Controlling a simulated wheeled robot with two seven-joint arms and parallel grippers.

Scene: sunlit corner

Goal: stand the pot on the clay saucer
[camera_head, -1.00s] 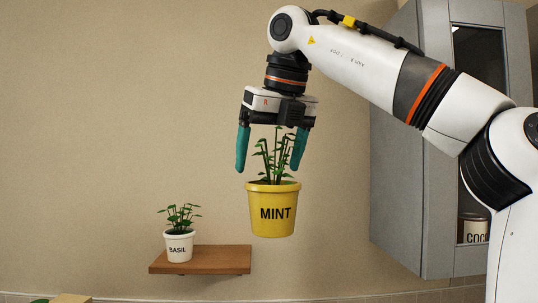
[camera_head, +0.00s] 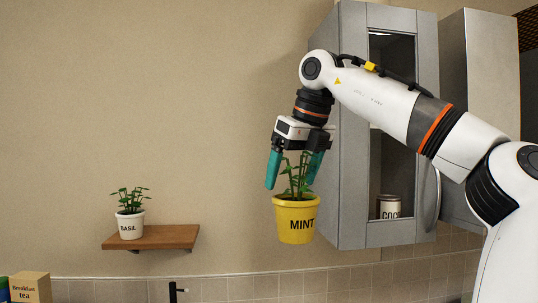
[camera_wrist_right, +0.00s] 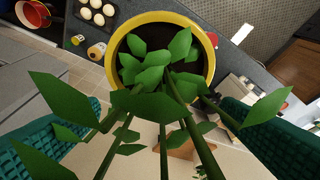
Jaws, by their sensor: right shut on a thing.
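The yellow MINT pot (camera_head: 295,222) hangs in the air below my right gripper (camera_head: 295,170), close to upright, with its leafy stems between the teal fingers. My right gripper is shut on the pot's plant, above the rim. In the right wrist view the pot's yellow rim (camera_wrist_right: 212,45) and dark soil show beyond green leaves, with a teal finger on each side. I cannot make out the clay saucer for certain in either view. My left gripper is not in view.
A wooden shelf (camera_head: 170,238) at left holds a white BASIL pot (camera_head: 131,226). A grey wall cabinet (camera_head: 350,180) stands close to the right of the pot. A tea box (camera_head: 30,287) is at lower left. In the right wrist view, an egg tray (camera_wrist_right: 96,12) sits on the dark counter.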

